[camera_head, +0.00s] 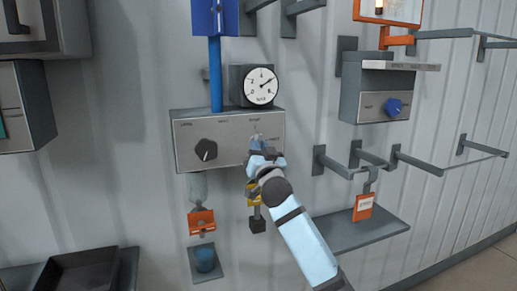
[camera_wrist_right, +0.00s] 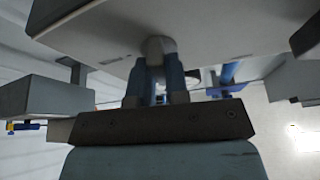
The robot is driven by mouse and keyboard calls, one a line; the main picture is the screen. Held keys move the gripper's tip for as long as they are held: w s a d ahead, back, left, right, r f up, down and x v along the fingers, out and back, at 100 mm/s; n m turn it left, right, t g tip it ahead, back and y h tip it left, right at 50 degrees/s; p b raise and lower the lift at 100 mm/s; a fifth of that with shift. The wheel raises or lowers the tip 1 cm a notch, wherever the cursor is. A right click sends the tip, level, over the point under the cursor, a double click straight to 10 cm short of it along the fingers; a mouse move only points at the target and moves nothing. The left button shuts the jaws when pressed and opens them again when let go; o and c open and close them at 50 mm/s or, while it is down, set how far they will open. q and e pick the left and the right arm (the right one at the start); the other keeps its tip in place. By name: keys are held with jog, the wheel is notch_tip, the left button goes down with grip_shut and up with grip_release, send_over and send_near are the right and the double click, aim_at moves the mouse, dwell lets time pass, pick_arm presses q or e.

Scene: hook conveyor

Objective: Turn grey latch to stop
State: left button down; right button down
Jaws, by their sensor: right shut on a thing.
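My right gripper (camera_head: 262,153) reaches up from the lower right to the right part of a grey control panel (camera_head: 228,127) on the wall. In the wrist view, its two blue fingers (camera_wrist_right: 159,78) are shut on a grey latch (camera_wrist_right: 159,45) under the panel's pale face. In the head view the gripper mostly hides the latch, so its exact angle cannot be told. The panel labels are too small to read. My left gripper is not in view.
A black knob (camera_head: 206,150) sits on the panel's left part. A round gauge (camera_head: 261,86) and a blue post (camera_head: 215,75) stand above. A box with a blue knob (camera_head: 394,107), wall hooks (camera_head: 335,163) and a shelf (camera_head: 355,236) are to the right.

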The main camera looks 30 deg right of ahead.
jog(key=shift+d+n+y+p, duration=0.1)
jog(key=shift+n+y+p, duration=0.5)
jog(key=shift+n, duration=1)
jog(key=shift+f+y, duration=0.1)
jog(key=shift+y, duration=0.3)
jog(key=c, duration=1.1)
grip_release()
jog(key=shift+t, duration=0.3)
jog(key=b+v, duration=0.3)
jog(key=v, duration=1)
jog(key=shift+s+f+b, duration=0.1)
jog(key=shift+s+b, duration=0.3)
